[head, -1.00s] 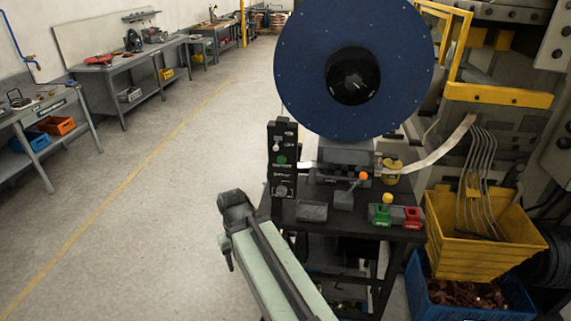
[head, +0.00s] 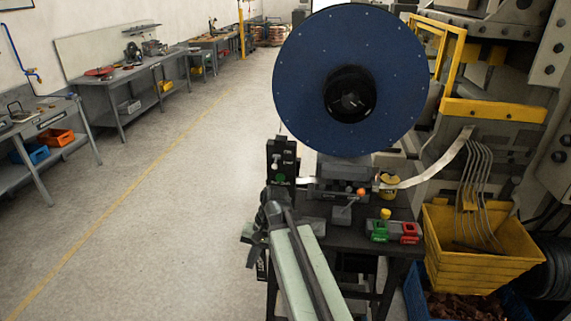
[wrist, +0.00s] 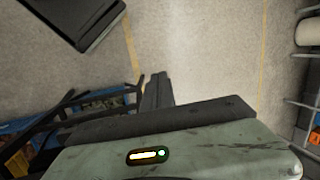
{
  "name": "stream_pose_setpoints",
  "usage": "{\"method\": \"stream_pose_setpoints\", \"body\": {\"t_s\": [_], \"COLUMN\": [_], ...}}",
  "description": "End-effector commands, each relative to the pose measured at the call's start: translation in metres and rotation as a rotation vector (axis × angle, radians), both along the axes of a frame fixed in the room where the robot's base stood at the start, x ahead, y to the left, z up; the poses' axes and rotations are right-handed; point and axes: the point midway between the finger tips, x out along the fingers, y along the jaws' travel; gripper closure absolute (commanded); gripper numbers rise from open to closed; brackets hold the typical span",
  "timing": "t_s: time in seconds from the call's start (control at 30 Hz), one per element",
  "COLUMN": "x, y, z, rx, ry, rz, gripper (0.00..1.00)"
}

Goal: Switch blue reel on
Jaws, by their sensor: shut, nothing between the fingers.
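The large blue reel (head: 300,95) stands upright above a dark machine table, with a black hub at its middle. At the table's left edge is an upright black control panel (head: 282,150) with pale markings, a pale knob and a green button (head: 280,178). My arm covers the panel's lower part in the head view. My gripper (head: 254,246) is a dark shape at the arm's end, in front of and slightly left of the panel. It is shut and empty; contact with the panel cannot be told. The wrist view also shows dark gripper parts (wrist: 157,92).
On the table are an orange-knobbed lever (head: 361,191), a yellow knob (head: 385,213) and a green-and-red switch box (head: 393,231). A yellow crate (head: 470,267) stands at the right over a blue crate. Grey workbenches line the left wall. The floor (head: 150,220) between is clear.

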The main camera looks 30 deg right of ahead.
Motion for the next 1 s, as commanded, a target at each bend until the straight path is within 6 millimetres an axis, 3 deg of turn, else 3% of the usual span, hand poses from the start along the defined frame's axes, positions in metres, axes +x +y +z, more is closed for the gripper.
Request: {"method": "stream_pose_setpoints", "body": {"t_s": [0.03, 0.17, 0.3, 0.5, 0.6, 0.73, 1.0], "x": [0.006, 0.014, 0.014, -0.004, -0.016, -0.025, -0.026], "y": [-0.021, -0.067, -0.131, -0.216, -0.245, -0.263, -0.264], "z": [0.023, 0.071, 0.135, 0.215, 0.24, 0.257, 0.258], "rx": [0.087, 0.348, 0.644, 1.002, 1.118, 1.195, 1.208], "ry": [0.02, 0.078, 0.141, 0.211, 0.234, 0.249, 0.253], "rz": [-0.129, -0.451, -0.745, -0.996, -1.052, -1.082, -1.085], "gripper": [1.0, 1.0, 1.0, 1.0, 1.0, 1.0, 1.0]}}
